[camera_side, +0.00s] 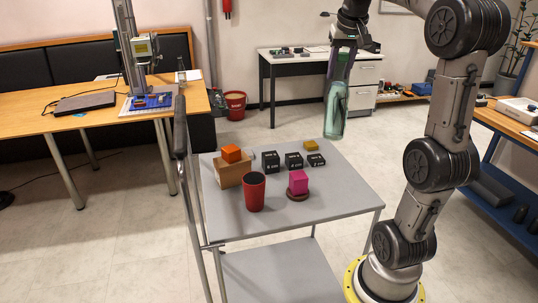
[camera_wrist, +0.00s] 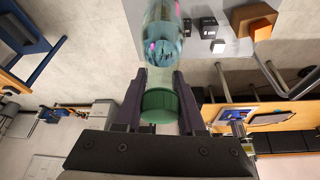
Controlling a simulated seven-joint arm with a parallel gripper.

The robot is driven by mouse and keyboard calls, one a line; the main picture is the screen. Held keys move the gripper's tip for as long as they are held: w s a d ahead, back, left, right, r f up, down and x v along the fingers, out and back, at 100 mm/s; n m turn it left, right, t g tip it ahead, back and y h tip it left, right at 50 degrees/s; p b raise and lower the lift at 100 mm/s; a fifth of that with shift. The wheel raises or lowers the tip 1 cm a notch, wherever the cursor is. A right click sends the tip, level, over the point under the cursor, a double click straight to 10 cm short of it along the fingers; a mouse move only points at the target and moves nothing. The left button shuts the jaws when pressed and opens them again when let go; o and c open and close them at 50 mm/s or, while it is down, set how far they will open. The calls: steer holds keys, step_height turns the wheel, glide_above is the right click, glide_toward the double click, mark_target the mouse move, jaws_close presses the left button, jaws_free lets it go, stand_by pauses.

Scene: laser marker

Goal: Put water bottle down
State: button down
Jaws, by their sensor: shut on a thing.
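The water bottle (camera_side: 335,118) is clear and greenish. It hangs nearly upright, slightly tilted, over the far right part of the grey cart top (camera_side: 336,182), with its base apart from the surface. In the wrist view its clear body (camera_wrist: 172,35) points away from me and its green cap (camera_wrist: 160,105) sits between the fingers. My gripper (camera_side: 346,55) is shut on the bottle's upper end near the cap; both fingers of my gripper (camera_wrist: 158,80) show in the wrist view.
On the cart stand a box (camera_side: 231,171) with an orange cube (camera_side: 231,153), a red cup (camera_side: 254,192), several black boxes (camera_side: 270,161), a yellow block (camera_side: 310,145) and a magenta cube (camera_side: 298,182) on a round dark base. The cart's right side is clear.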

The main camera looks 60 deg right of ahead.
steer(key=w+f+n, duration=0.1)
steer(key=w+f, duration=0.2)
steer(key=w, duration=0.5)
steer(key=w+f+n, duration=0.1)
steer(key=w+f, duration=0.2)
steer(key=w, duration=0.5)
steer(key=w+d+f, duration=0.9)
steer(key=w+f, duration=0.1)
steer(key=f, duration=0.2)
steer(key=shift+w+t, duration=0.25)
steer(key=shift+t, duration=0.15)
steer(key=shift+f, duration=0.2)
steer(key=c, duration=0.5)
jaws_free()
steer(key=shift+a+f, duration=0.1)
steer(key=shift+f, duration=0.1)
